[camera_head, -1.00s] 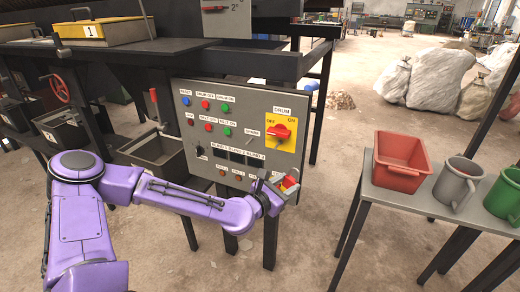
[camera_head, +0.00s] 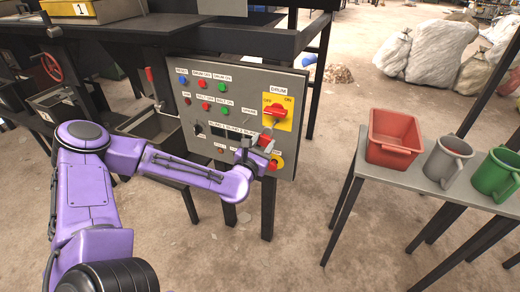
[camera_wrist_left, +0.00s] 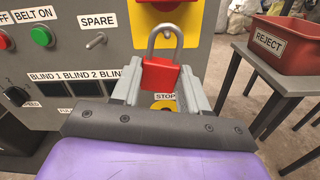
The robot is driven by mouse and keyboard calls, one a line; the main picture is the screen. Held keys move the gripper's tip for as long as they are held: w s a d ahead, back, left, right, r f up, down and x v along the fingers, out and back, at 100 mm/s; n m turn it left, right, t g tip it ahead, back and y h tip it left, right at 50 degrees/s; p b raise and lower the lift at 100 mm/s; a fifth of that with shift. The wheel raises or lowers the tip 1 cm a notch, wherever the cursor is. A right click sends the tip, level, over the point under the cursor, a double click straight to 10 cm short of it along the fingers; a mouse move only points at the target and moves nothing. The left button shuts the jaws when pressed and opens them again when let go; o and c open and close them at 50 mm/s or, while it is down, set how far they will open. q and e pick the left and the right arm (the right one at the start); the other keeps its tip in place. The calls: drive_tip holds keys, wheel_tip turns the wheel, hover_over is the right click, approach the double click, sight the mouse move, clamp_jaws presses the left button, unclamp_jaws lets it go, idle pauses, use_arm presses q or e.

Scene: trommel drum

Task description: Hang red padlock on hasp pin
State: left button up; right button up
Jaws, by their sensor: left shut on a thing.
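My left gripper (camera_head: 256,148) is shut on the red padlock (camera_head: 265,141), in front of the grey control panel's lower right. In the left wrist view the padlock (camera_wrist_left: 160,75) is upright between the fingers of my left gripper (camera_wrist_left: 158,88), its grey shackle loop upward. The shackle overlaps the yellow DRUM switch plate (camera_head: 286,119) in the wrist view. The red rotary switch (camera_head: 275,110) sits on that plate, above the padlock. My right gripper is out of view.
The STOP button (camera_head: 276,163) is just below the padlock. A SPARE toggle (camera_wrist_left: 96,41) sticks out left of it. At right, a table (camera_head: 408,183) holds a red REJECT bin (camera_head: 394,137), a grey mug (camera_head: 447,158) and a green mug (camera_head: 497,174).

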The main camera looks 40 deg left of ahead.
sight(269, 137)
use_arm(q)
drive_tip(key=shift+b+x, duration=0.5)
drive_tip(key=shift+x, duration=1.4)
drive_tip(key=shift+w+f+b, duration=0.45)
drive_tip(key=shift+f+b, duration=0.05)
drive_tip(key=shift+b, duration=0.15)
drive_tip(key=shift+w+a+b, duration=0.15)
drive_tip(key=shift+w+b, duration=0.15)
drive_tip(key=shift+b, duration=0.1)
drive_tip(key=o, duration=1.3)
